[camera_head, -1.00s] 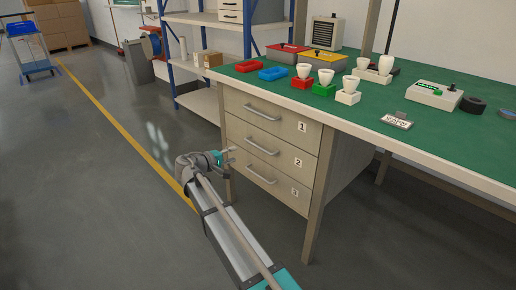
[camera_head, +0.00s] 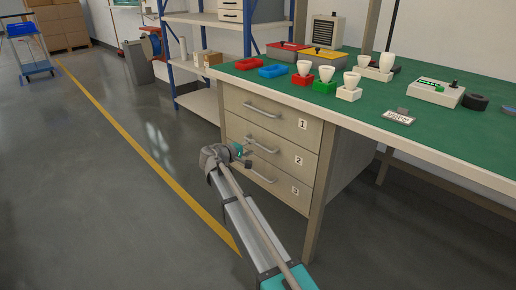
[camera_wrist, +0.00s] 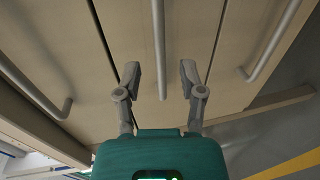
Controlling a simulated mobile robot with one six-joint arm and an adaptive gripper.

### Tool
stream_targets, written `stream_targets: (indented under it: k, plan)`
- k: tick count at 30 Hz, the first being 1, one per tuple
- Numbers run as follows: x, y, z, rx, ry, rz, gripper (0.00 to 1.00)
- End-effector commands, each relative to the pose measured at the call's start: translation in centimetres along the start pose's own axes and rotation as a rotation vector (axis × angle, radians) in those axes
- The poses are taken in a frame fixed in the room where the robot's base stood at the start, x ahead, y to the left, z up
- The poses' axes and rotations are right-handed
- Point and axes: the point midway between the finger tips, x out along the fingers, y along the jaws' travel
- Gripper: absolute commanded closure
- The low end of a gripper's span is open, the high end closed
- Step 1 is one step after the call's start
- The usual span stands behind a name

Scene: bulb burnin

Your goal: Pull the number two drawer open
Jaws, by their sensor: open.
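The number two drawer (camera_head: 290,155) is the middle of three pale drawers under the bench and is shut. Its grey bar handle (camera_head: 263,146) runs along its front. My gripper (camera_head: 247,156) is by the drawer fronts, near the left end of that handle. In the wrist view the middle handle (camera_wrist: 160,45) lies in line with the gap between the two fingers of my open gripper (camera_wrist: 160,76). I cannot tell whether the fingertips reach past the bar. Nothing is held.
The handle of drawer 1 (camera_wrist: 40,88) is left and that of drawer 3 (camera_wrist: 275,42) right in the wrist view. The green bench top (camera_head: 440,130) carries bulbs in coloured holders, trays and boxes. A blue-framed shelf (camera_head: 200,100) stands beyond. The floor left of the drawers is clear.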

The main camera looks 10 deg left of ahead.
Motion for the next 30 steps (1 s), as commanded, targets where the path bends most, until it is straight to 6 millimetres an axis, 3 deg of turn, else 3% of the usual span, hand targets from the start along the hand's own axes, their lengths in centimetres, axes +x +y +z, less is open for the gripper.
stream_targets:
  k: [9,23,30]
  plan:
    - [3.7,-0.1,-0.1,0.000,0.001,0.000,0.49]
    - [4.4,0.0,0.0,0.000,0.001,0.000,0.49]
    - [4.4,0.0,0.0,0.000,0.001,0.000,0.90]
